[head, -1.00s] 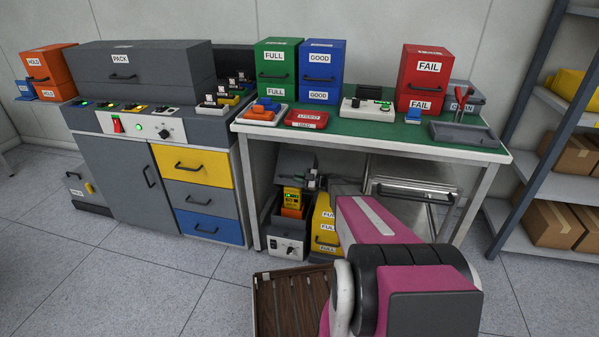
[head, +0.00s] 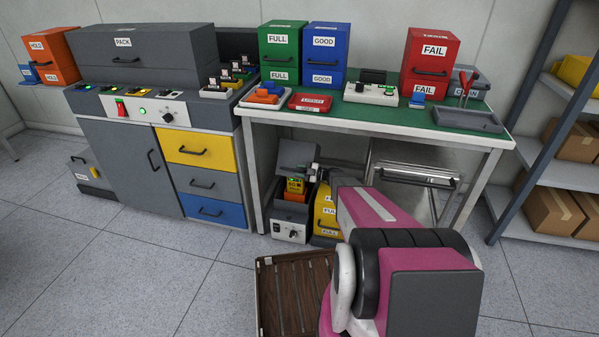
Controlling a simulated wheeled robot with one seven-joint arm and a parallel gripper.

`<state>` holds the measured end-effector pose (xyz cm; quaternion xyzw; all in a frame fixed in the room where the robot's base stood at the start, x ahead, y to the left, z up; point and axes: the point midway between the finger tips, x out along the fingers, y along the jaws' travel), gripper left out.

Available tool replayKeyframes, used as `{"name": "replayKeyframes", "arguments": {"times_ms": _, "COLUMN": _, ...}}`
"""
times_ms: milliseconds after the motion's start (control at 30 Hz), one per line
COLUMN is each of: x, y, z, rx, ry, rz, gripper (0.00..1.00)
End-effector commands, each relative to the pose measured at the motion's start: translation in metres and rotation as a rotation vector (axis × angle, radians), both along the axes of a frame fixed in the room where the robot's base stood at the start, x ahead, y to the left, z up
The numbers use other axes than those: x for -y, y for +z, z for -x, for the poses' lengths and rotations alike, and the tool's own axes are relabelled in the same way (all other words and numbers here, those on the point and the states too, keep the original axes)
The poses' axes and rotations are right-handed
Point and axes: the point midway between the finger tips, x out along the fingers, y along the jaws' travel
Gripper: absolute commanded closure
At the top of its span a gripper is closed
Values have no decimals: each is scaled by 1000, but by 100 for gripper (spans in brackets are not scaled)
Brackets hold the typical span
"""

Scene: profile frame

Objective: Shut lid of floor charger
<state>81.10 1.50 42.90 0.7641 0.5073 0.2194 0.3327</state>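The floor charger (head: 290,231) is a dark grey box with a pale control panel and knob, standing on the floor under the green-topped table. Its grey lid (head: 297,154) stands raised above the box. A battery with yellow, green and orange parts (head: 295,188) shows in the opening below the lid. My gripper (head: 315,172) is small in the picture, at the right side of the lid, reaching in from the right under the table. I cannot tell whether it touches the lid, and its fingers are too small to read. My pink and black arm hides the floor to the right.
A yellow bin marked FULL (head: 326,212) stands close to the charger's right. The table (head: 400,130) overhangs the charger. A steel cart (head: 415,180) is under the table's right part. A brown slatted tray (head: 290,290) lies in front.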

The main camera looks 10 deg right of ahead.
Motion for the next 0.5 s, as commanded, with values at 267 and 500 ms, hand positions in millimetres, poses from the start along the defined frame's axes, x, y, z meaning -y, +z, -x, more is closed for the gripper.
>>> {"name": "replayKeyframes", "arguments": {"times_ms": 267, "x": 0, "y": 2, "z": 1, "rx": 3, "ry": 4, "rz": -2, "gripper": 61}}
{"name": "replayKeyframes", "arguments": {"times_ms": 500, "x": 20, "y": 2, "z": 10, "rx": 3, "ry": 2, "rz": -2, "gripper": 61}}
